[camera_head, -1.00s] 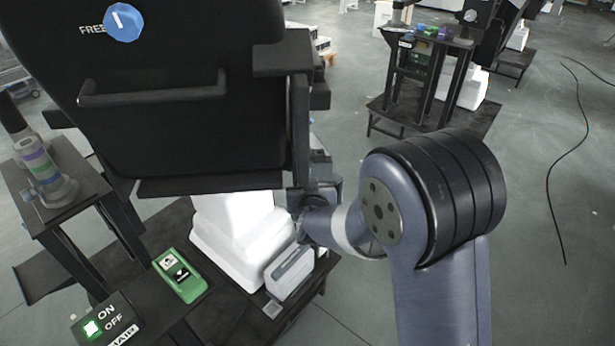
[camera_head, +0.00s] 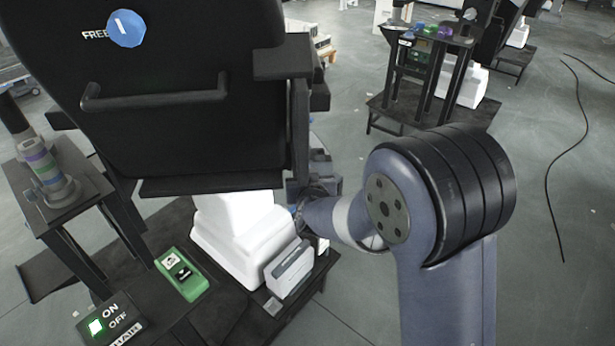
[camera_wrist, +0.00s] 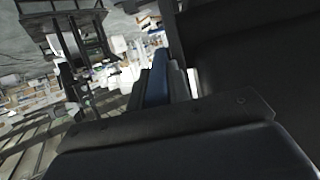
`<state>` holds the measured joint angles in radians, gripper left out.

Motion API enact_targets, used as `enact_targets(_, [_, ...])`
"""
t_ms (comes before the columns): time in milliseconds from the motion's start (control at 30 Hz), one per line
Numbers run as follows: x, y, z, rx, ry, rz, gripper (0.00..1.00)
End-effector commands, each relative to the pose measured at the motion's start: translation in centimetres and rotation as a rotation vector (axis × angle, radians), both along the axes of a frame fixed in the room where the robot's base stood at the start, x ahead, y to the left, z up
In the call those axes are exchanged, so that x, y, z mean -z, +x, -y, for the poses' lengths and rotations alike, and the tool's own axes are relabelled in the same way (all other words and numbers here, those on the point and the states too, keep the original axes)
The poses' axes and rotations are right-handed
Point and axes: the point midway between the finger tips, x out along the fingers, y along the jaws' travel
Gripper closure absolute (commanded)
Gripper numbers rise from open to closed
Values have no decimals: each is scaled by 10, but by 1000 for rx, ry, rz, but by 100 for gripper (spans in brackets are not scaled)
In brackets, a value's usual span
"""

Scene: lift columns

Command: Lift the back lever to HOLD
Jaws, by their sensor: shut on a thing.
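The black chair (camera_head: 185,130) fills the upper left of the head view, with a bar handle (camera_head: 155,97) across its back. A blue dial (camera_head: 127,28) with a white mark sits beside the word FREE. My gripper (camera_wrist: 162,82) is at the chair's right side, close under the dark seat and arm parts. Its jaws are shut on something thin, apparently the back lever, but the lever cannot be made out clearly. In the head view the fingertips are mostly hidden by the chair's edge and my own wrist. No HOLD label is readable.
A white stepped base (camera_head: 240,235) stands below the chair, beside a grey box (camera_head: 289,270). A side stand (camera_head: 85,190) is at left. Open floor lies right, with a cable (camera_head: 552,180).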

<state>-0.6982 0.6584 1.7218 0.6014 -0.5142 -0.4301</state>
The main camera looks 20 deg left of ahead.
Motion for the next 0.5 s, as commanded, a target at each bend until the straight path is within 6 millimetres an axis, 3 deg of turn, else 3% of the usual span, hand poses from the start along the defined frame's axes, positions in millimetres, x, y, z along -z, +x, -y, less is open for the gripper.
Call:
enact_targets(167, [-7,2,-2,0,7,16,100])
enact_targets(200, [-7,2,-2,0,7,16,79])
enact_targets(433, [-3,1,-1,0,3,7,61])
enact_targets(500, [-2,1,-1,0,3,6,60])
